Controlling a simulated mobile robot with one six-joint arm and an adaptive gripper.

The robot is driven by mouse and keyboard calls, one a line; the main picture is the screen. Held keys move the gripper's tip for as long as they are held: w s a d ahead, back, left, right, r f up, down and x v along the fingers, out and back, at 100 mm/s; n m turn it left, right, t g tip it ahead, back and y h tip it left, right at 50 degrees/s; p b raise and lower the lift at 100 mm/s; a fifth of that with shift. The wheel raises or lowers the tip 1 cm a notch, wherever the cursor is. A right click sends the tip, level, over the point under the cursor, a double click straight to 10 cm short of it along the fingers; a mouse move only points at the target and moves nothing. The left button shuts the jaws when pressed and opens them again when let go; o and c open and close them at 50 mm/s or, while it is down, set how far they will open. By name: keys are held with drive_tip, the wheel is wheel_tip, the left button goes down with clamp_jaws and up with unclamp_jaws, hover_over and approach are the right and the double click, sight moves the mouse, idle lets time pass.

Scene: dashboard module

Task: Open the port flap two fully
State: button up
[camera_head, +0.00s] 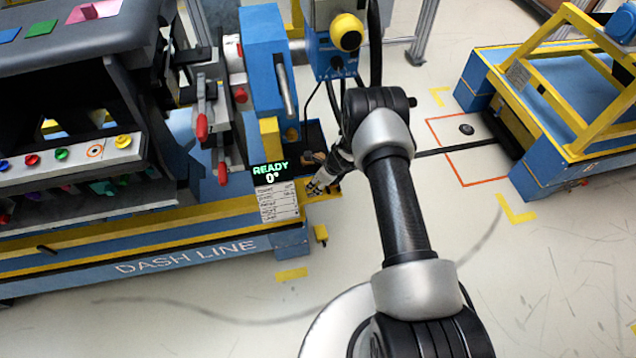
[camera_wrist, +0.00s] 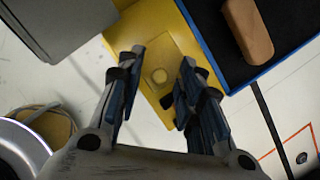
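My gripper (camera_head: 322,184) is low beside the right end of the blue and yellow dash line stand, next to the display. In the wrist view my gripper (camera_wrist: 162,60) is open, with its two fingers apart and nothing between them. Below the fingers is a yellow plate (camera_wrist: 160,50) with a round yellow knob. The dashboard module (camera_head: 70,50) is at the left, with a white panel (camera_head: 70,155) of coloured buttons. I cannot pick out port flap two in either view.
Red-handled clamps (camera_head: 202,126) stand between the module and a blue post (camera_head: 264,60). A black tray (camera_wrist: 215,35) with a wooden block (camera_wrist: 247,30) adjoins the yellow plate. A blue and yellow cart (camera_head: 560,130) stands right. Floor lies clear in front.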

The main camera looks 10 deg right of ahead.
drive_tip(key=shift+c, duration=0.5)
clamp_jaws()
drive_tip(key=shift+s+a+r+h+p, duration=0.3)
drive_tip(key=shift+h+p, duration=0.2)
drive_tip(key=shift+p, duration=0.4)
drive_tip(key=shift+w+h+p, duration=0.2)
drive_tip(key=shift+h+p, duration=0.1)
drive_tip(key=shift+p, duration=0.05)
